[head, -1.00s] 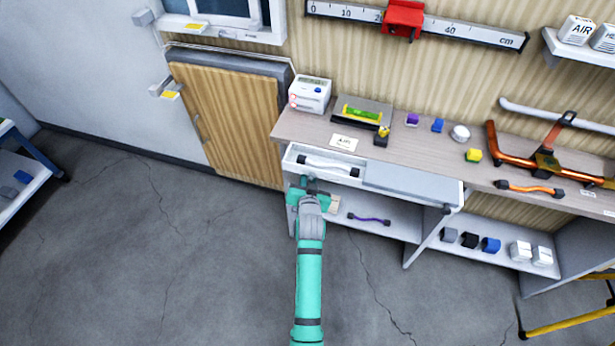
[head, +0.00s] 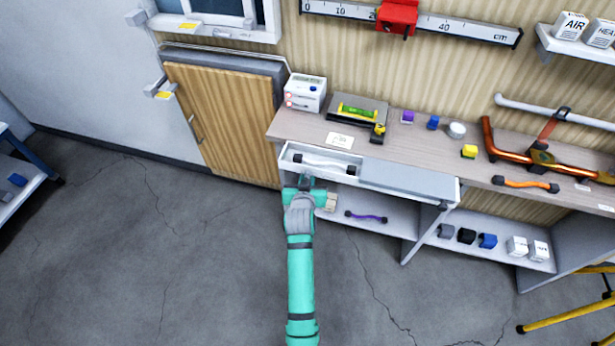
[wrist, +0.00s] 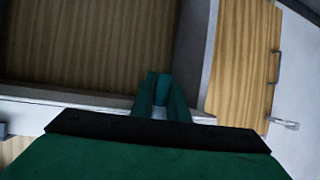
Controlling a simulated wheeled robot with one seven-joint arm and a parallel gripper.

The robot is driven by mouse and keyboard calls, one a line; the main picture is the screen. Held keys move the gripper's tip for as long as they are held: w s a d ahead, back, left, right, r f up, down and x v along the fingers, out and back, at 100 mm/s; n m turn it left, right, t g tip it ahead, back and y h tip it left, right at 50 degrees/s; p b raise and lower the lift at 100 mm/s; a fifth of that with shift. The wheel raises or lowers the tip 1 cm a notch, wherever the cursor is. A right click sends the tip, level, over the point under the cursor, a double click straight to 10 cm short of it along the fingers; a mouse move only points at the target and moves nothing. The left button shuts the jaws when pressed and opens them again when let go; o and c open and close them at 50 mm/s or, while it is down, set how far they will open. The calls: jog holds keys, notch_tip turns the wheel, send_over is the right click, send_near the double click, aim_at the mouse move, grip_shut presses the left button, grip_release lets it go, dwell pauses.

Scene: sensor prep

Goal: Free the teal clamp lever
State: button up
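I cannot make out a teal clamp lever for certain in either view. My teal gripper (head: 305,182) is at the front of the bench's left end, just below the drawer edge, apart from the frame. In the wrist view its two teal fingers (wrist: 158,78) come together at the tips with nothing visible between them. A white edge lies close behind them; contact cannot be told.
An open drawer (head: 290,166) holds a pale cable (head: 322,163). The bench (head: 300,130) carries a white meter (head: 305,92), a green level (head: 357,112) and small blocks. The lower shelf (head: 390,213) holds a purple-banded cable (head: 366,217). A wooden door (head: 225,115) is left; yellow legs (head: 570,312) are lower right. Floor in front is clear.

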jog(key=shift+o, duration=0.4)
jog(key=v, duration=1.1)
jog(key=shift+w+d, duration=0.1)
